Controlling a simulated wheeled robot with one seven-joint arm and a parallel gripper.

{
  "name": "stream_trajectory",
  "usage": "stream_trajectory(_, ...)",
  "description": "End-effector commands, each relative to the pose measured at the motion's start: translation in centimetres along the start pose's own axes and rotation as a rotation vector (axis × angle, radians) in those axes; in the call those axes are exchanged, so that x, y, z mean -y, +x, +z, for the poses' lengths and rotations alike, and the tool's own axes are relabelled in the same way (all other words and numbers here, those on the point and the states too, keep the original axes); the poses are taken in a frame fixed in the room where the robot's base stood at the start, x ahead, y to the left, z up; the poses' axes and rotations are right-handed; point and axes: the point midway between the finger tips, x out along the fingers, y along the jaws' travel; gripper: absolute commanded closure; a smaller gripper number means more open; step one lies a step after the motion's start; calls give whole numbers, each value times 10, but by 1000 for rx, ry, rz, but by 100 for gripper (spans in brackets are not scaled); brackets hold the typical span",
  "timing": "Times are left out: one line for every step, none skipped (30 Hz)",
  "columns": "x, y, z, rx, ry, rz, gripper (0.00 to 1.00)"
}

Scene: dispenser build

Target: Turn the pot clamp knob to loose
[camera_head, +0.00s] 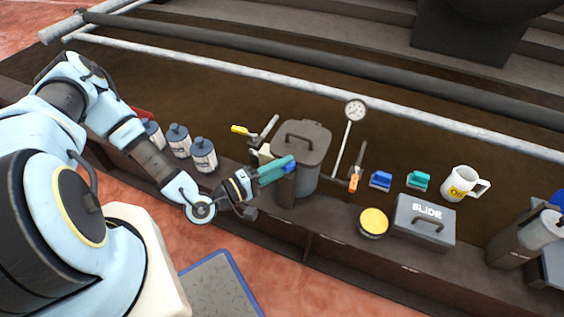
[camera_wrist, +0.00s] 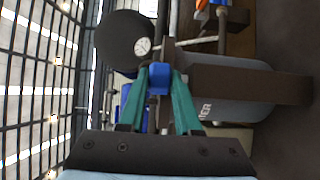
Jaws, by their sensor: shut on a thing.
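The pot (camera_head: 309,140) is a grey lidded vessel with a dark handle on top, standing on the dark bench. A dark upright clamp bar (camera_head: 286,190) stands at its near side. In the wrist view the clamp bar (camera_wrist: 262,84) crosses in front of the grey pot (camera_wrist: 225,112), whose lettering is partly hidden. The clamp knob (camera_head: 291,167) is blue and sits at the top of the bar. My gripper (camera_head: 289,163) reaches it from the left with teal fingers. In the wrist view the fingers close on both sides of the blue knob (camera_wrist: 158,80). The knob's turn position is unclear.
A yellow-handled lever (camera_head: 241,130) and an orange-handled lever (camera_head: 353,183) flank the pot. A dial gauge (camera_head: 355,111) rises behind. Several bottles (camera_head: 203,155) stand left. A yellow-topped tin (camera_head: 373,222), a SLIDE box (camera_head: 424,219) and a mug (camera_head: 461,184) stand right.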

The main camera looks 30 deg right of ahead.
Motion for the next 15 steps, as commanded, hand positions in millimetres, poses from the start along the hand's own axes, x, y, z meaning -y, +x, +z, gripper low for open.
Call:
stream_trajectory(0,-1,2,-45,-9,-2,100)
stream_trajectory(0,-1,3,-72,-10,-3,100)
stream_trajectory(0,-1,3,-107,-9,-3,100)
stream_trajectory(0,-1,4,-132,-10,-3,100)
stream_trajectory(0,0,4,-157,-9,-3,100)
stream_trajectory(0,0,4,-189,-9,-3,100)
stream_trajectory(0,0,5,-212,-8,-3,100)
stream_trajectory(0,0,5,-234,-7,-3,100)
stream_trajectory(1,0,6,-261,-7,-3,100)
stream_trajectory(1,0,6,-281,-6,-4,100)
stream_trajectory(1,0,6,-299,-6,-4,100)
stream_trajectory(1,1,6,-322,-5,-3,100)
stream_trajectory(1,1,6,-338,-4,-3,100)
stream_trajectory(1,1,6,-352,-4,-3,100)
stream_trajectory(1,1,7,-371,-4,-3,100)
